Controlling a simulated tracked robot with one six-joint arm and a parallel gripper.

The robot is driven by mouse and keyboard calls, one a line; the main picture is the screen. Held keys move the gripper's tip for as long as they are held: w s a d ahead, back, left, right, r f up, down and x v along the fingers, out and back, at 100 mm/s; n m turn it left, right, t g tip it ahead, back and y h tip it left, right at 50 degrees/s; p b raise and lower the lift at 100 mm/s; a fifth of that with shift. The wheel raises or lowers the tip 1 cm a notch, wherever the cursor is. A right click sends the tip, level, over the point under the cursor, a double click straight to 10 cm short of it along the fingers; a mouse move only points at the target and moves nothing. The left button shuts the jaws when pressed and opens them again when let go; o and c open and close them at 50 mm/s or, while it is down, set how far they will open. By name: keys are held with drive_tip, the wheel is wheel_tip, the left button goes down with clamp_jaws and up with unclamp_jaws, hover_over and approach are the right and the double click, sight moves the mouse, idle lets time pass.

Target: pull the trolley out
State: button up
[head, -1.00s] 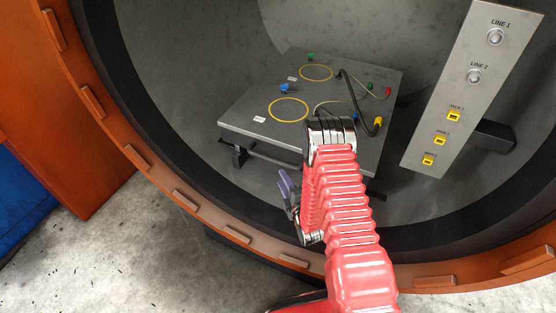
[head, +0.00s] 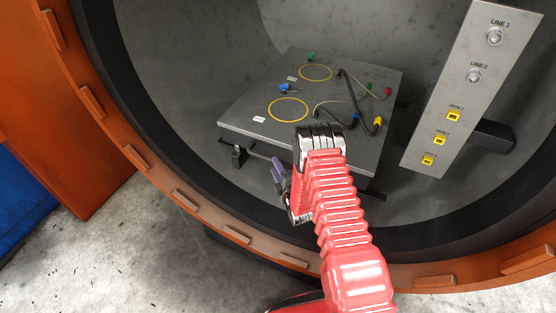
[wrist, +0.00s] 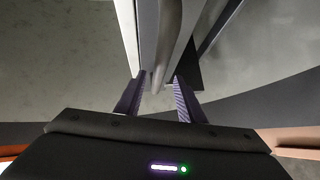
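The trolley (head: 240,118) is a flat grey table inside the round chamber. A thin handle bar (head: 262,157) runs along below its front edge. My gripper (head: 277,170), with purple fingers, is low at the front of the trolley, close to the bar; my arm hides part of the front edge. In the wrist view my gripper (wrist: 160,85) has its fingers apart, one on each side of a pale rail-like part of the trolley (wrist: 158,40). There is space beside both fingers, and I see no clear contact.
The trolley top carries yellow rings (head: 289,110), coloured plugs and a black hose (head: 360,100). A grey panel (head: 470,90) with ports stands at the right. The orange chamber rim (head: 185,200) curves in front, with concrete floor (head: 130,255) outside.

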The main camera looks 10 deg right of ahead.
drive_tip(key=shift+x, duration=2.7)
drive_tip(key=shift+f, duration=0.1)
clamp_jaws()
drive_tip(key=shift+s, duration=0.1)
